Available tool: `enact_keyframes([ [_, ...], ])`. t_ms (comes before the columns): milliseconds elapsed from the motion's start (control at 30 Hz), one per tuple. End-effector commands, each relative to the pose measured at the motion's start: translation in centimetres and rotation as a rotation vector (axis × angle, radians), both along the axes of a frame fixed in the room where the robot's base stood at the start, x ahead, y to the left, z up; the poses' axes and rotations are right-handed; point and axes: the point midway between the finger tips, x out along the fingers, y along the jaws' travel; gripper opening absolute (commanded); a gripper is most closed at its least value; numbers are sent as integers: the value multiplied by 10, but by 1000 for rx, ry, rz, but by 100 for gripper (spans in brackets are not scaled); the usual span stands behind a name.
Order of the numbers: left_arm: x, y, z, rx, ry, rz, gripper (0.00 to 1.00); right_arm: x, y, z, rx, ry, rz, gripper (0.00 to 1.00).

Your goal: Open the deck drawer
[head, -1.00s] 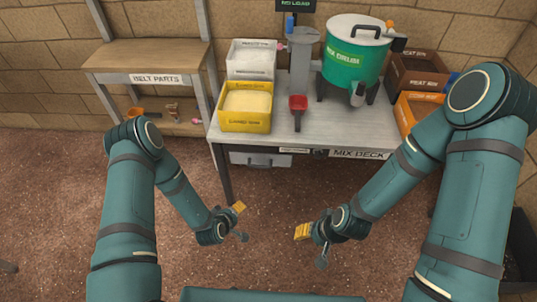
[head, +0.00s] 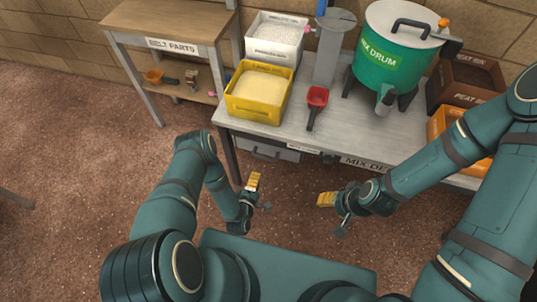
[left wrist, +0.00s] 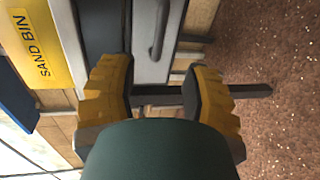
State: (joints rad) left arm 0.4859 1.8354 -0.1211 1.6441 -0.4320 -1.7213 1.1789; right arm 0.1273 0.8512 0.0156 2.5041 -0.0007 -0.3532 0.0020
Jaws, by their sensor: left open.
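The deck drawer (head: 270,150) is a light grey box front under the left end of the mix deck table (head: 395,135). It looks closed. In the left wrist view the drawer front (left wrist: 143,65) shows ahead of the fingers, with its dark bar handle (left wrist: 160,28) near the top edge. My left gripper (head: 254,182) is open and empty, below and in front of the drawer, apart from it. Its two yellow fingers (left wrist: 158,88) stand apart in the left wrist view. My right gripper (head: 327,199) is to the right, clear of the table; its jaw opening is not clear.
On the table stand a yellow sand bin (head: 259,92), a white bin (head: 275,38), a red scoop (head: 317,97) and a green mix drum (head: 388,55). The belt parts table (head: 170,22) stands at the left. The floor between the arms and table is clear.

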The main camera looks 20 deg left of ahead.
Motion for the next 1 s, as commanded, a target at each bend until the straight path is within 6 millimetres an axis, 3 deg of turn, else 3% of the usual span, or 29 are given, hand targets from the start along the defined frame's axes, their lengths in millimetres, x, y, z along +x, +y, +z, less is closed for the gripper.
enact_keyframes([
  [600, 107, -4, -23, 2, -1, -3, 48, 6, -1, -29, -3, -14, -3, 47],
  [800, 124, -5, -27, 2, 2, -1, 48, 7, -1, -33, -3, -15, -4, 47],
  [1000, 128, -5, -27, 2, 2, 0, 48, 7, -1, -33, -3, -16, -4, 47],
])
